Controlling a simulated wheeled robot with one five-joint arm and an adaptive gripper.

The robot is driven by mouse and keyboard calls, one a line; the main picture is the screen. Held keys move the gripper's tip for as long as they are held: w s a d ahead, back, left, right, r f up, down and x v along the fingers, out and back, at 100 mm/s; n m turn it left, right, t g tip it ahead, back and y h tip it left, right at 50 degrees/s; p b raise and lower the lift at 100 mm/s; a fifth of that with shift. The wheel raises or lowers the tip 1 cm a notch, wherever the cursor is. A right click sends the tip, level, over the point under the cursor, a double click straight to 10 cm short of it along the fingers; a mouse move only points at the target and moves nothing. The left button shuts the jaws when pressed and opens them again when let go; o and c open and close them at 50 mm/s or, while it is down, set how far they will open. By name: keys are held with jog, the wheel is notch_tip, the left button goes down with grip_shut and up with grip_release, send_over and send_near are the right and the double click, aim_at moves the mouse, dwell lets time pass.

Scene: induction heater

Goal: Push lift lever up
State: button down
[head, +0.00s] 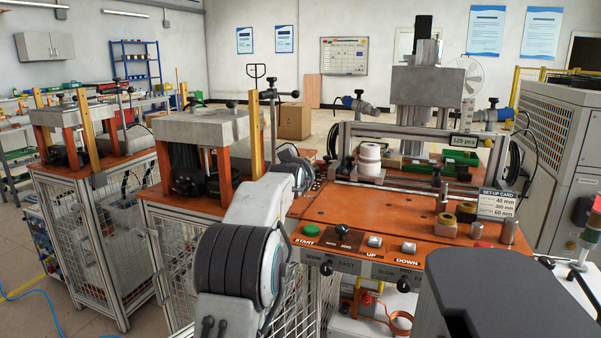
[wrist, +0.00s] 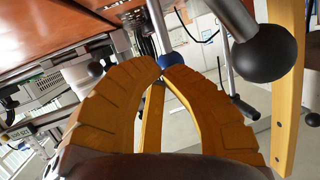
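My gripper (wrist: 162,70) shows in the wrist view as two curved yellow-orange fingers whose tips come together with nothing visible between them. A metal lever with a black ball knob (wrist: 263,52), seemingly the lift lever, is close by, to the right of the fingers and apart from them. In the head view a lever with a black ball (head: 295,94) sticks out from an upright post, beyond my arm; it looks like the same lever. My gripper is hidden behind my arm in the head view.
A yellow upright bar (wrist: 288,75) stands beside the knob in the wrist view. The orange bench (head: 365,207) holds a white spool (head: 370,158), a set-up card (head: 496,204) and metal cylinders. Buttons line its front. A similar caged station (head: 192,130) stands to the left.

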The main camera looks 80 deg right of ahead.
jog(key=shift+r+p, duration=0.15)
jog(key=shift+p, duration=0.15)
jog(key=shift+r+p, duration=0.15)
jog(key=shift+p, duration=0.4)
jog(key=shift+d+r+y+p, duration=0.15)
jog(key=shift+d+y+p, duration=0.2)
jog(key=shift+p, duration=0.9)
jog(key=y+p, duration=0.1)
jog(key=p, duration=0.4)
jog(key=shift+d+y+p, duration=0.25)
jog(key=shift+d+p, duration=0.05)
jog(key=shift+d, duration=0.05)
jog(key=shift+d+m+p, duration=0.15)
jog(key=shift+m+p, duration=0.15)
jog(key=shift+p, duration=0.45)
jog(key=shift+s+d+f+y+p, duration=0.1)
jog(key=shift+f+y+p, duration=0.15)
jog(key=shift+y+p, duration=0.05)
